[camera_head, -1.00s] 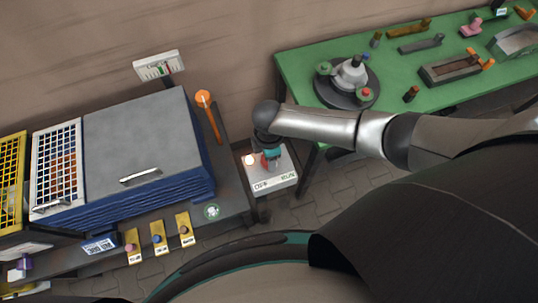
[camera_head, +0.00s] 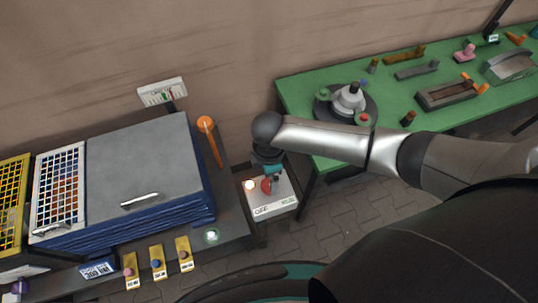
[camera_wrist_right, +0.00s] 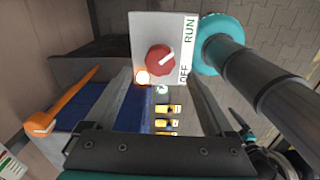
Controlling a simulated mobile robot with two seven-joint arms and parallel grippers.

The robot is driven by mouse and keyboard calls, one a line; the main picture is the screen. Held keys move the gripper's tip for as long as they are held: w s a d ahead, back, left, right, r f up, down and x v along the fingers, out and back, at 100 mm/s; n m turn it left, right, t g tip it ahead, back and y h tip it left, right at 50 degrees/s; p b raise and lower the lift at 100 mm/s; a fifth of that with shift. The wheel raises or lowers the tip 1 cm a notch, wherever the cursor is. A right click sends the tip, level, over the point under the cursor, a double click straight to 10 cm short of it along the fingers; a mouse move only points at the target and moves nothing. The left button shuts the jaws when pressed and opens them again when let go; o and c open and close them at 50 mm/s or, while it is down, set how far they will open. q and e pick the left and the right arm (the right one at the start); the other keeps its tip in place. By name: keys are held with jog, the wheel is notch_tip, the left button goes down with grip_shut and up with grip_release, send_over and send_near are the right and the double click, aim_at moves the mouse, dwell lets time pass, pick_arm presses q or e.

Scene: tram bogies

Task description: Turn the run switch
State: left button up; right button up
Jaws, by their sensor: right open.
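The run switch is a red knob (camera_wrist_right: 160,59) with a white pointer mark on a white box marked OFF and RUN (camera_head: 272,206). In the right wrist view the mark slants toward the label side, between the two words. My right gripper (camera_head: 270,182) is over the box, at the knob. In the right wrist view its two fingers (camera_wrist_right: 159,80) are apart, one on each side below the knob, with nothing held between them. I cannot tell whether they touch it. A pale orange lamp (camera_head: 250,185) glows beside the knob. My left gripper is not in view.
A grey-topped blue cabinet (camera_head: 145,160) stands left, with an orange lever (camera_head: 208,135) beside it. A green table (camera_head: 300,95) with parts stands right. Paved floor shows between.

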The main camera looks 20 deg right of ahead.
aim_at(268, 184)
notch_tip(268, 184, up, 10)
jog(key=shift+f, duration=0.2)
jog(key=shift+a, duration=0.1)
dwell(0.5)
